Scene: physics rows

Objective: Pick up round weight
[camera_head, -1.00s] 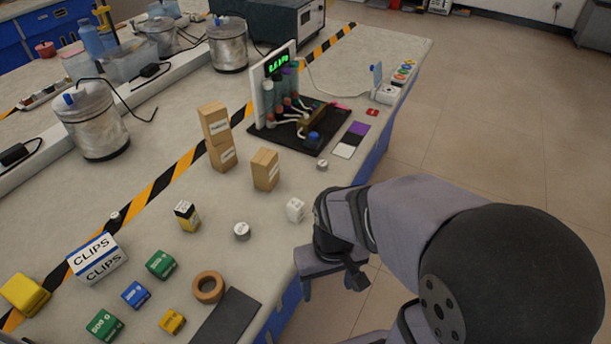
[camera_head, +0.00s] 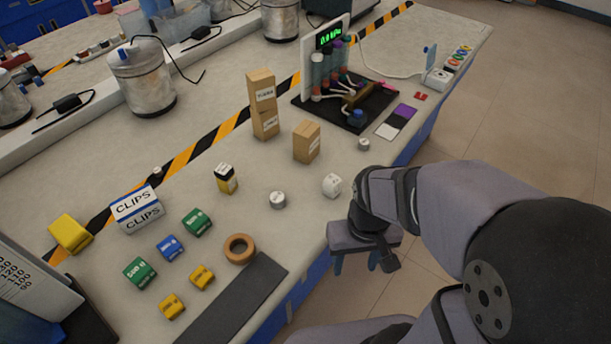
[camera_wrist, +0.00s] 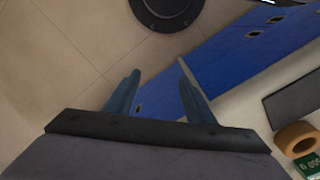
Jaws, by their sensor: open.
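A small round silver weight (camera_head: 277,200) with a marked pale top stands on the bench near its front edge. A second, similar small round weight (camera_head: 363,144) stands farther back, by the colored squares. A third tiny round piece (camera_head: 157,172) sits by the striped tape. My gripper (camera_head: 355,265) is open and empty, beyond the bench's front edge over the floor, to the right of and nearer than the first round weight. Its two blue fingers (camera_wrist: 158,68) are apart in the wrist view, with floor and blue cabinet front beyond them. No round silver weight shows in the wrist view.
A white die (camera_head: 332,185) and wooden block (camera_head: 306,142) stand near the first weight. A tape ring (camera_head: 239,249), also in the wrist view (camera_wrist: 295,138), lies beside a dark strip (camera_head: 232,300). Green, blue and yellow blocks lie left, with a CLIPS box (camera_head: 137,209).

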